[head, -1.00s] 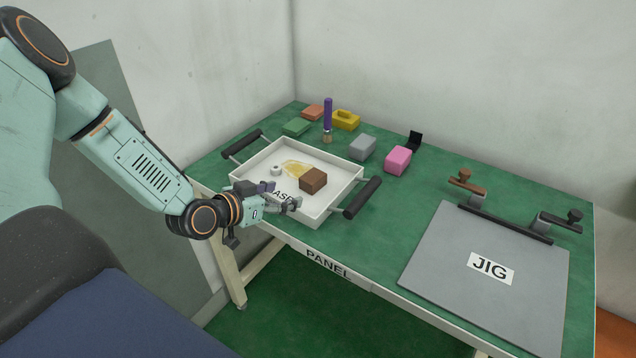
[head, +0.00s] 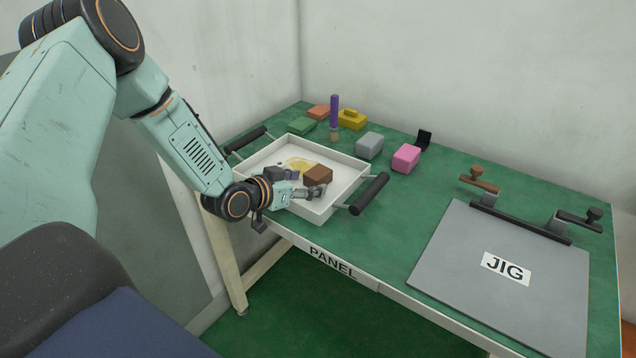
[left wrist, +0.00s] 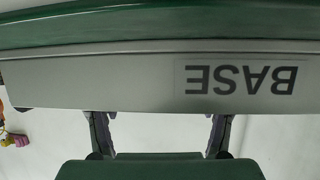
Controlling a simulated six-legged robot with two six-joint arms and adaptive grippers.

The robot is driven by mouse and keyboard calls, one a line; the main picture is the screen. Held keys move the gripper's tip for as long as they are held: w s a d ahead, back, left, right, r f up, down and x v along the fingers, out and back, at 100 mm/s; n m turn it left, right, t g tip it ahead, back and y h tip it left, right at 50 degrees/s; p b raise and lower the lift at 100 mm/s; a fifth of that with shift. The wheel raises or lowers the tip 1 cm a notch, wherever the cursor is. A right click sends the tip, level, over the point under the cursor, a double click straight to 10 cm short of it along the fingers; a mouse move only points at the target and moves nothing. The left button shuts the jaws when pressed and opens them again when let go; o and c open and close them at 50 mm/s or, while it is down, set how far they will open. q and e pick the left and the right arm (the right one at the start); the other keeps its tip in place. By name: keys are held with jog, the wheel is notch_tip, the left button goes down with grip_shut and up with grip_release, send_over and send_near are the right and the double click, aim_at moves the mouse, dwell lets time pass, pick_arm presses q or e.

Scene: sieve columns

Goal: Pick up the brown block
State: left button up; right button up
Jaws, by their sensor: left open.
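The brown block (head: 318,173) lies in the white tray (head: 346,194), beside a yellowish patch on its floor. My left gripper (head: 306,182) is open and empty at the tray's near wall, with its fingers pointing right, close in front of the block. In the head view they overlap the block's lower left edge; I cannot tell whether they touch it. In the left wrist view the two fingers (left wrist: 160,130) are spread apart before a pale wall with an upside-down BASE label (left wrist: 240,79). The brown block is not visible there. My right gripper is not in view.
The tray has dark side handles (head: 369,194). Behind it stand a purple-handled tool (head: 334,112), a yellow block (head: 352,120), a grey block (head: 369,145) and a pink block (head: 406,158). The grey JIG plate (head: 500,285) with clamps lies at right. Green table between them is clear.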

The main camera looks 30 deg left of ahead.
pick_arm(q)
jog(key=shift+w+f, duration=0.2)
jog(key=shift+w, duration=0.15)
jog(key=shift+s+d+r, duration=0.1)
jog(key=shift+s+r, duration=0.15)
jog(key=shift+c, duration=0.2)
jog(key=shift+w+f, duration=0.15)
jog(key=shift+w, duration=0.05)
jog(key=c, duration=0.6)
jog(key=shift+s, duration=0.15)
jog(key=c, duration=0.4)
jog(key=shift+c, duration=1.1)
